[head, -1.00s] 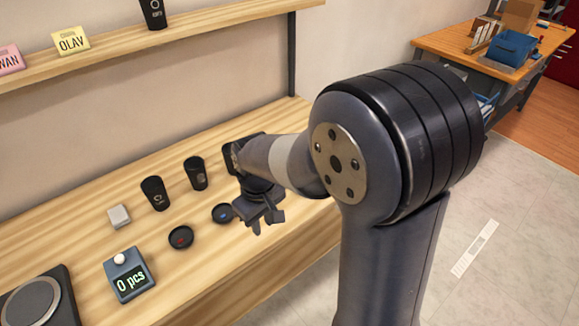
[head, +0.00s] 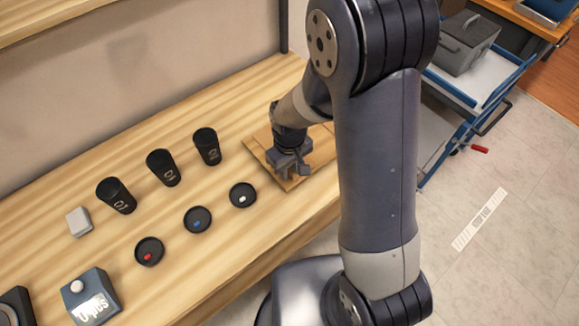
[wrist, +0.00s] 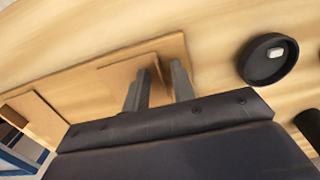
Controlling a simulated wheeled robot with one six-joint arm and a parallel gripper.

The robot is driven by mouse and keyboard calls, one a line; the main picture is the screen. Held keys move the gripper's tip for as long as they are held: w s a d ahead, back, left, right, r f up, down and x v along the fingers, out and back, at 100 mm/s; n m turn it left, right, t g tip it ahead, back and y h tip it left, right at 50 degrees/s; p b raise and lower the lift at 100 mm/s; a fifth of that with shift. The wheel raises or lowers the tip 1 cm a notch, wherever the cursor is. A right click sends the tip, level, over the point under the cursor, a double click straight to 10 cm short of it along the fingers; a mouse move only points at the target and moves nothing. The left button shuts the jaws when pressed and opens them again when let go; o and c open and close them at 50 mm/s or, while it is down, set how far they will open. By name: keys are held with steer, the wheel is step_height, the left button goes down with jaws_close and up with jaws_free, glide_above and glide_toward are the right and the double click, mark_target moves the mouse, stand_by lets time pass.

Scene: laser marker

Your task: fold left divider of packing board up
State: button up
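The packing board (head: 257,155) lies flat on the wooden bench as a thin, light-brown panel. My arm and gripper hide much of it. My gripper (head: 293,170) points down over the board, with its fingers apart. In the wrist view, the two fingers (wrist: 160,85) also stand apart over the board (wrist: 70,85). A browner inner panel (wrist: 118,72), which looks like a divider, reaches towards the fingers. Its near end shows between them. I cannot tell whether the fingers touch it or whether it is raised.
Three round black lids (head: 197,219) with red, blue and white marks lie left of the board. Three black cups (head: 163,167) are behind them. A small grey block (head: 78,221) and a counter device (head: 96,297) are further left. A blue cart (head: 470,120) stands at the right.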

steer(key=shift+c, duration=0.3)
jaws_close()
stand_by(1.1)
